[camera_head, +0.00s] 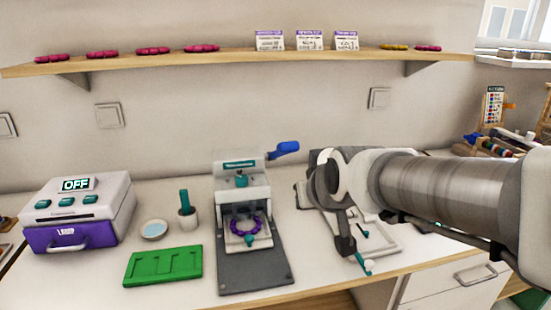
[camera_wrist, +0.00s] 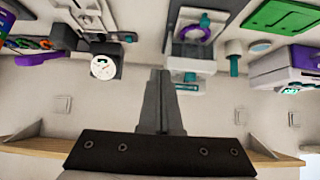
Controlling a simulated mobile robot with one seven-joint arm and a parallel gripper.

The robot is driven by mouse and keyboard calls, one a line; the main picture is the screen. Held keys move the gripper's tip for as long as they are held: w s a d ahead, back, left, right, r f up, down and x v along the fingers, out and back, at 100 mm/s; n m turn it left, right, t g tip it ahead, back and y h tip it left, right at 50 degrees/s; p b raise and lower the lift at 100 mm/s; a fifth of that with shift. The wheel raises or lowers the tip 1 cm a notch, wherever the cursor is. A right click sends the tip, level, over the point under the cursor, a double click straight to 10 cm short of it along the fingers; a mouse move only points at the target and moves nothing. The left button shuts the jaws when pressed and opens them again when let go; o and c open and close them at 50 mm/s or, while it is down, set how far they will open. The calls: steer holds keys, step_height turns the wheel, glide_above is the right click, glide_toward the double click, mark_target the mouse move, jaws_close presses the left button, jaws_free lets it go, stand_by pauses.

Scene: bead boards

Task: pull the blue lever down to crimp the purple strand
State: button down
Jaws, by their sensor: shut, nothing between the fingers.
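The grey crimping press (camera_head: 233,182) stands on the counter, and it also shows upside down in the wrist view (camera_wrist: 190,66). Its blue lever (camera_head: 285,149) sticks out from the press's upper right side, raised and tilted up to the right. I cannot make out the lever in the wrist view. The purple strand (camera_head: 236,222) lies as a ring on the press's lower plate, with a teal bead at its front; it also shows in the wrist view (camera_wrist: 191,27). My gripper (camera_head: 345,244) is right of the press, apart from the lever, shut and empty; its fingers show in the wrist view (camera_wrist: 160,85).
A green board (camera_head: 163,266), a small dish (camera_head: 154,230) and a cup with a teal tool (camera_head: 188,216) stand left of the press. A purple-drawer machine (camera_head: 74,238) marked OFF is farther left. A shelf (camera_head: 225,57) runs above. A white tray (camera_head: 385,238) lies near my gripper.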

steer(key=shift+v, duration=1.1)
steer(key=shift+s+d+f, duration=0.1)
steer(key=shift+s+f, duration=0.1)
steer(key=s+d+f+m+g+h+p, duration=0.1)
steer(key=s+d+g, duration=0.15)
steer(key=s, duration=0.55)
steer(key=s+d+f+m+g+h+p, duration=0.1)
steer(key=s+d, duration=0.3)
steer(key=s, duration=0.5)
step_height(320, 180, up, 15)
steer(key=p, duration=1.5)
steer(key=shift+w+d, duration=0.2)
